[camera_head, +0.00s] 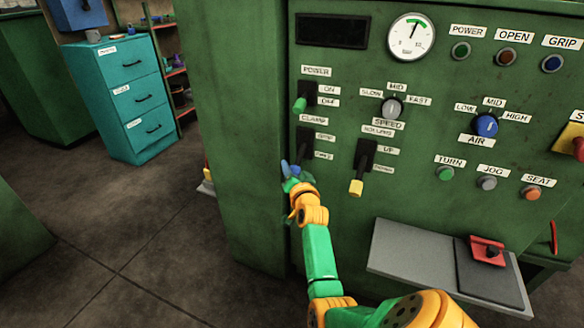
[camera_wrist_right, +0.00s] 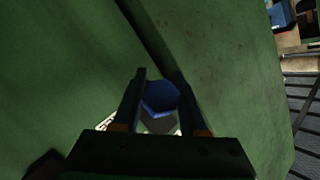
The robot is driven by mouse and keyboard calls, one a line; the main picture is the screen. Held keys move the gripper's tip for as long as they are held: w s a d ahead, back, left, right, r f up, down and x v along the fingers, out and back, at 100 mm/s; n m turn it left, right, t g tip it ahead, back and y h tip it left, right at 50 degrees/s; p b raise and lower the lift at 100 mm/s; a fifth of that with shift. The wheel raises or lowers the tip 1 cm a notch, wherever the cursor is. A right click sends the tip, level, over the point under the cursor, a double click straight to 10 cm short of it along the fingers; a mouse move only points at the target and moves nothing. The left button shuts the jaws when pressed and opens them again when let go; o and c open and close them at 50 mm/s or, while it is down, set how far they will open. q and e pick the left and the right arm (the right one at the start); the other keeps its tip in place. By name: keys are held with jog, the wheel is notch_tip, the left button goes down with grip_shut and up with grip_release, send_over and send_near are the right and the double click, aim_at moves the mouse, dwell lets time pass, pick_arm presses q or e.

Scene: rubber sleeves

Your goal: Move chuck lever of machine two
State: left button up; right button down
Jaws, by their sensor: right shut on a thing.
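The green machine panel (camera_head: 335,215) carries a lever under the label that seems to read CLAMP, with a dark mount (camera_head: 306,139) and a blue knob (camera_head: 295,170) at its lower end. The knob is low, beside the lower small label. My right gripper (camera_head: 290,169) is at this knob, coming from below, and partly hides it. In the right wrist view the blue knob (camera_wrist_right: 160,97) sits between the two dark fingers of the right gripper (camera_wrist_right: 161,92), which is shut on it. My left gripper is not in view.
A green-tipped power lever (camera_head: 300,104) is above, and a yellow-tipped lever (camera_head: 356,187) hangs close to the right. Dials and buttons lie further right. A grey shelf (camera_head: 415,255) juts out at lower right. The floor to the left is clear, before a teal cabinet (camera_head: 131,95).

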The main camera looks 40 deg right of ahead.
jog(key=shift+d+r, duration=0.1)
jog(key=shift+r, duration=0.3)
jog(key=c, duration=0.7)
grip_release()
jog(key=shift+w, duration=0.1)
jog(key=shift+o, duration=1.2)
jog(key=shift+w+d+f, duration=0.1)
jog(key=shift+w+f, duration=0.1)
jog(key=shift+f, duration=0.2)
jog(key=p+v, duration=0.2)
jog(key=v, duration=0.5)
jog(key=shift+s+r, duration=0.1)
